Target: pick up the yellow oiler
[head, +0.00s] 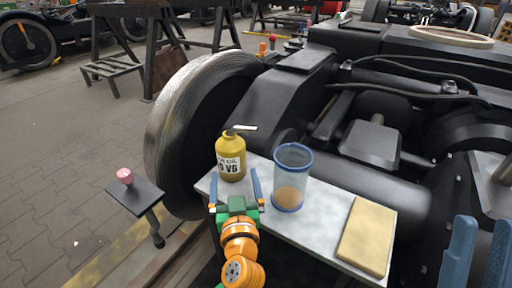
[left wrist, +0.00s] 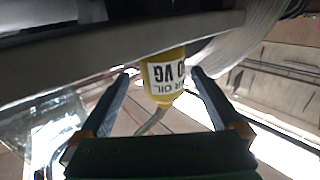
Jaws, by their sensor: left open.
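The yellow oiler (head: 231,161) stands upright at the left end of a pale board, with a dark cap, a pale spout and a white label. My left gripper (head: 234,180) is open at the near side of the oiler, its blue fingers spread to either side. In the left wrist view, the oiler (left wrist: 163,78) appears between the fingertips of my left gripper (left wrist: 161,78), with a clear gap to each finger. Two blue fingers of my right gripper (head: 482,240) show apart at the lower right edge; the rest of it is out of frame.
A clear blue-rimmed cup (head: 292,168) with tan contents stands right of the oiler, close to the right finger. A yellow block (head: 366,236) lies on the board (head: 318,226). A large wheel (head: 185,115) rises behind left. A small stand (head: 135,198) carries a pink knob.

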